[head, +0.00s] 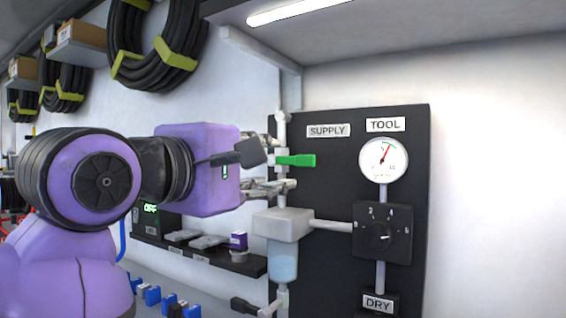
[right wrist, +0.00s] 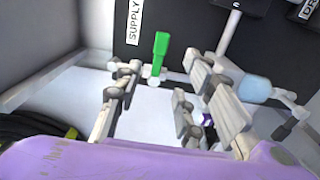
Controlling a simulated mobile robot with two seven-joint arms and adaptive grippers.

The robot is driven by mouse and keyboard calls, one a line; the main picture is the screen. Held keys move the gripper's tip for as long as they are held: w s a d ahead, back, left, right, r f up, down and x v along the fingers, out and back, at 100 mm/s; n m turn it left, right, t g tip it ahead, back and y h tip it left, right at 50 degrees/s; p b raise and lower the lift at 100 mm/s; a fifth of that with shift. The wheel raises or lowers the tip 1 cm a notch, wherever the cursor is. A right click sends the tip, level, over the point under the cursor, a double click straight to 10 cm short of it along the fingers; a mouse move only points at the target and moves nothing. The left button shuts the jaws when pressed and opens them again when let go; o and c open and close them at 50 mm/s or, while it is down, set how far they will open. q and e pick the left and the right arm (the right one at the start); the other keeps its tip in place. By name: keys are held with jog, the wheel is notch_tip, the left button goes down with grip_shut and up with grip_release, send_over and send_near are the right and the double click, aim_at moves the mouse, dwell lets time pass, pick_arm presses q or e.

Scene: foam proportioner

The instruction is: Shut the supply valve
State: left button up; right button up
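The supply valve's green lever (head: 297,160) sticks out to the right, level and crosswise to the white upright pipe, below the SUPPLY label (head: 328,130). In the right wrist view the green lever (right wrist: 160,46) stands between and just beyond my fingertips. My right gripper (head: 273,166) is open, with one finger above the lever's height and one below it. It also shows in the right wrist view (right wrist: 166,72), with a wide gap between its fingers and nothing held. Whether any finger touches the lever is unclear. My left gripper is not in view.
The black panel (head: 345,255) bears a gauge (head: 383,160) under TOOL and a dark dial (head: 379,236). A filter bowl unit (head: 283,226) sits just below my gripper. A small shelf (head: 205,255) holds loose items. Black hoses (head: 160,52) hang at upper left.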

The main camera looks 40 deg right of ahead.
jog(key=v, duration=0.2)
jog(key=shift+s+a, duration=0.1)
jog(key=shift+a, duration=0.15)
dwell(0.5)
